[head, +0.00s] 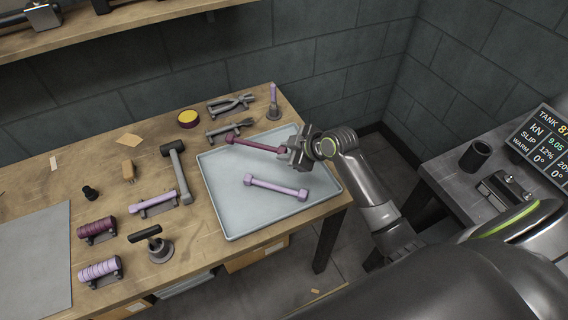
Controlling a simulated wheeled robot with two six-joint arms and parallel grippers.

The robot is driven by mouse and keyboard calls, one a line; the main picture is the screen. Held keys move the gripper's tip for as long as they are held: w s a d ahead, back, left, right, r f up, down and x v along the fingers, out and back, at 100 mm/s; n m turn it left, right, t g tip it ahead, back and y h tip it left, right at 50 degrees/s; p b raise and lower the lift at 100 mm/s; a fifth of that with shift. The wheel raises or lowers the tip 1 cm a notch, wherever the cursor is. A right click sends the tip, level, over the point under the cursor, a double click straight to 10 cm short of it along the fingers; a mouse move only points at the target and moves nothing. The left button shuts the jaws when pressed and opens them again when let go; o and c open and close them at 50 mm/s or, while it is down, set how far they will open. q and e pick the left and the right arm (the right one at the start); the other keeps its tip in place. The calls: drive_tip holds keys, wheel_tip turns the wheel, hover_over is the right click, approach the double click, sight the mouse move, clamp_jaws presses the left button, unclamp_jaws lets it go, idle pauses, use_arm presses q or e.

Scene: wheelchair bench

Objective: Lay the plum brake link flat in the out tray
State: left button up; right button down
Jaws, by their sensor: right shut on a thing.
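The plum brake link (256,144), a dark purple bar with a knobbed end, is held at its right end by my right gripper (291,152). The link points left over the back part of the grey out tray (228,215). It looks roughly level, but I cannot tell whether it touches the tray. My right gripper is shut on it, and the jaws hide its right end. A lavender link (274,187) lies flat in the middle of the tray. My left gripper is not in view.
Pliers-like tools (230,127), a yellow-topped tin (188,118) and an upright lavender-handled tool (273,100) stand behind the tray. A hammer (175,168) lies close to its left. The tray's front part is bare. A side bench with a display (542,143) is at right.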

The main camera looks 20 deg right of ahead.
wheel_tip(320, 180, down, 5)
drive_tip(key=shift+r, duration=0.15)
drive_tip(key=shift+f, duration=0.25)
drive_tip(key=c, duration=1.2)
unclamp_jaws()
drive_tip(key=shift+o, duration=0.2)
drive_tip(key=shift+r, duration=0.2)
drive_tip(key=shift+s+d+r, duration=0.15)
drive_tip(key=shift+s+d, duration=0.1)
drive_tip(key=v, duration=1.1)
